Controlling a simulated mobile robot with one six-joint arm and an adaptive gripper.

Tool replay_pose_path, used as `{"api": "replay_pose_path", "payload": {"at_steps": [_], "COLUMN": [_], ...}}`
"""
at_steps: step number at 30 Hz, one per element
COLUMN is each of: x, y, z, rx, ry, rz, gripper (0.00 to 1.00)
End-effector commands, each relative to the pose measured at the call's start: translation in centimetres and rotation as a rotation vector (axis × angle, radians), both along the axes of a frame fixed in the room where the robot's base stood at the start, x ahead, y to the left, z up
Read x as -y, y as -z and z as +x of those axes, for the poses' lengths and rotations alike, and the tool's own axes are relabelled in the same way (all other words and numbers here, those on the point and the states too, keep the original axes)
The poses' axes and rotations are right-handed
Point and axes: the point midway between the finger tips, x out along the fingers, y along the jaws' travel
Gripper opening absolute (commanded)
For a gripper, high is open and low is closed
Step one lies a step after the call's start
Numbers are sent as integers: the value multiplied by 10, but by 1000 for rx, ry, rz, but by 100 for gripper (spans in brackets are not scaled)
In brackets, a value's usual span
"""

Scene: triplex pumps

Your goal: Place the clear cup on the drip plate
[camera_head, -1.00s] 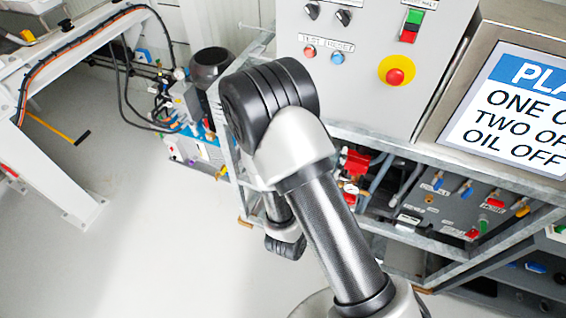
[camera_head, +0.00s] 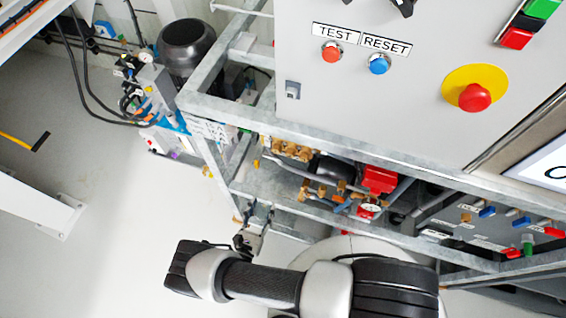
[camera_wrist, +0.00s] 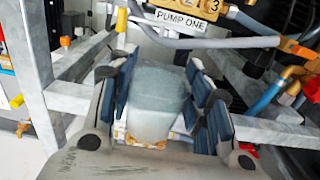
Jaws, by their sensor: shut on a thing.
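The clear cup (camera_wrist: 157,103) shows as a pale, greenish, see-through block in the middle of the wrist view. My gripper (camera_wrist: 160,78) is shut on it, with blue-padded fingers on its left and right sides. In the head view my gripper (camera_head: 246,240) is small and dark, close to the lower left corner of the grey frame; the cup cannot be made out there. I cannot pick out the drip plate with certainty in either view. The area behind and below the cup is partly hidden by the cup and fingers.
Galvanized frame bars (camera_wrist: 35,75) stand left of my gripper, with more bars at right. A "PUMP ONE" label (camera_wrist: 180,16), brass fittings and hoses lie beyond the cup. The control panel (camera_head: 400,100) overhangs the frame. Open floor (camera_head: 130,240) lies at left.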

Motion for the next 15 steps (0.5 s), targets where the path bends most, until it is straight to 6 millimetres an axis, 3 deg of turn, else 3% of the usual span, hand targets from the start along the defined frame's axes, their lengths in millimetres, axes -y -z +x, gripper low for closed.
{"api": "replay_pose_path", "payload": {"at_steps": [2,5,15], "x": [1,8,39], "y": [9,11,11], "z": [-3,9,94], "rx": [0,0,0], "ry": [-3,3,6], "rz": [2,2,4], "gripper": [26,26,26]}}
